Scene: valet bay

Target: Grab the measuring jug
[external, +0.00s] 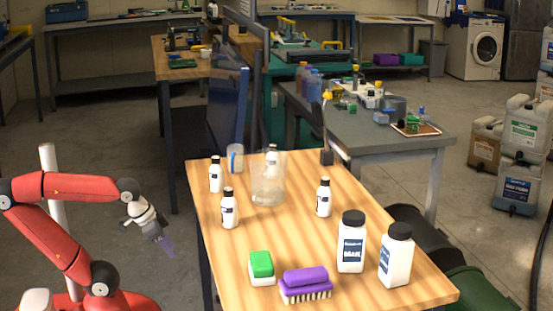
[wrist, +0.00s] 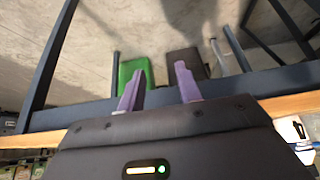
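A clear, see-through measuring jug (external: 267,182) stands upright near the far end of the wooden table (external: 225,255). A white bottle with a dark cap (external: 272,153) shows partly behind it. My gripper (external: 168,247) hangs to the left of the table, off its edge and well apart from the jug, pointing down and to the right. In the wrist view my gripper (wrist: 158,90) has its two purple fingers spread with nothing between them. I cannot make out the jug in the wrist view.
White dark-capped bottles (external: 229,208), (external: 324,198), (external: 215,175) stand around the jug, with a small clear container (external: 235,158) behind left. Two larger white bottles (external: 351,243), (external: 396,257), a purple brush (external: 306,285) and a green-and-white block (external: 261,267) occupy the near end. The table's middle is clear.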

